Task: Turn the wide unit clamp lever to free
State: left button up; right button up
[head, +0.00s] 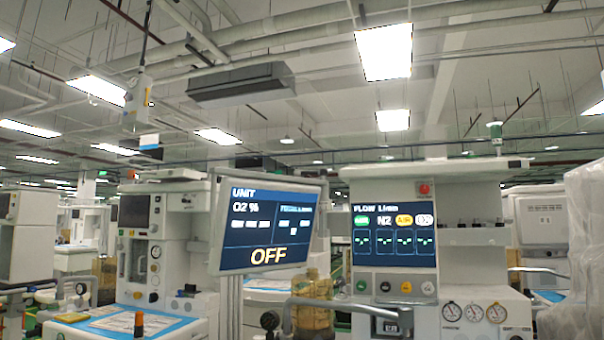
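A wide white anaesthesia unit (465,270) stands at the right, with a "FLOW L/min" panel (394,235) and a row of round gauges (473,313) low on its front. A tilted screen (266,224) reading "UNIT", "O2 %" and "OFF" stands left of it on a pale post. A grey curved tube or bar (335,305) crosses low in front of the unit; I cannot tell whether it belongs to a clamp. I cannot make out a clamp lever or its position. Neither of my grippers shows in the head view.
Another white cart (155,250) stands at the left, with a blue-topped surface (105,322) bearing papers and a small orange-and-black object (139,324). A yellowish translucent block (312,305) is at the lower middle. Plastic-wrapped equipment (585,245) borders the right edge.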

aim_at(308, 173)
jog(key=i+j, duration=0.3)
jog(key=i+j+z, duration=0.2)
jog(key=i+j, duration=0.15)
jog(key=i+j+z, duration=0.2)
jog(key=j, duration=0.25)
jog(key=i, duration=0.1)
